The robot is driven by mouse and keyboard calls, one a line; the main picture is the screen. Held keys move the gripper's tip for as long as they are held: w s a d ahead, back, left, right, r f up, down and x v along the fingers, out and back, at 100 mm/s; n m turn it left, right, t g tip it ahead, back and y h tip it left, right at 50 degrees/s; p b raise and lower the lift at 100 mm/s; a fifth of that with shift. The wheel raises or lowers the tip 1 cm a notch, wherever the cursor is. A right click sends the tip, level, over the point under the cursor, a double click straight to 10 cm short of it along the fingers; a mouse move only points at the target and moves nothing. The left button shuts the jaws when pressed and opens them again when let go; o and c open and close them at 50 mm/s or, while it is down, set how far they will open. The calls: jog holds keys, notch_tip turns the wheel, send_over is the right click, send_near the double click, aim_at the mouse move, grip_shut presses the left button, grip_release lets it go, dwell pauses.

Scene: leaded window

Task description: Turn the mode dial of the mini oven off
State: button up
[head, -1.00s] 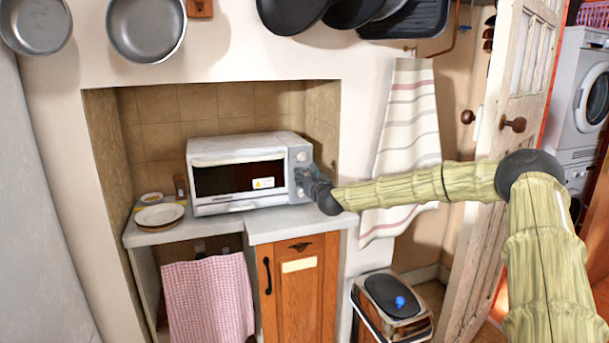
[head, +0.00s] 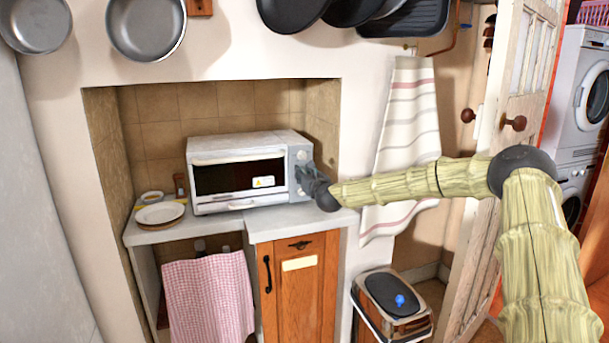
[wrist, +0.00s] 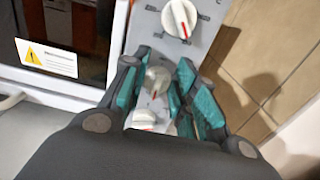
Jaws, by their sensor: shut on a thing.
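The white mini oven (head: 238,170) stands on the counter in the alcove, its door closed. Its grey control panel (wrist: 146,30) runs down the right of its front. The wrist view shows a top dial (wrist: 180,18), white with a red mark, a middle dial (wrist: 157,80) and a lower dial (wrist: 145,118). No label shows which is the mode dial. My gripper (wrist: 156,88) is at the panel, its fingers on both sides of the middle dial and shut on it. The fingers partly hide the dial. In the head view my gripper (head: 306,178) covers the lower panel.
Plates (head: 160,214) lie on the counter left of the oven. A checked cloth (head: 208,298) hangs below. A striped towel (head: 405,130) hangs on the wall right of the alcove, behind my arm. A bin (head: 392,303) stands on the floor below.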

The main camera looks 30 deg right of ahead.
jog(key=shift+f+n+b, duration=0.1)
jog(key=shift+n+b, duration=0.25)
jog(key=shift+n, duration=0.05)
jog(key=shift+f+n+b, duration=0.45)
jog(key=shift+n+b, duration=0.45)
jog(key=shift+n, duration=4.95)
jog(key=shift+f+n+b, duration=0.45)
jog(key=shift+n+b, duration=0.5)
jog(key=shift+n, duration=4.85)
jog(key=shift+f+n+b, duration=0.45)
jog(key=shift+n+b, duration=0.45)
jog(key=shift+n, duration=4.95)
jog(key=shift+s, duration=0.1)
jog(key=o, duration=0.8)
jog(key=shift+o, duration=0.2)
jog(key=shift+r, duration=0.15)
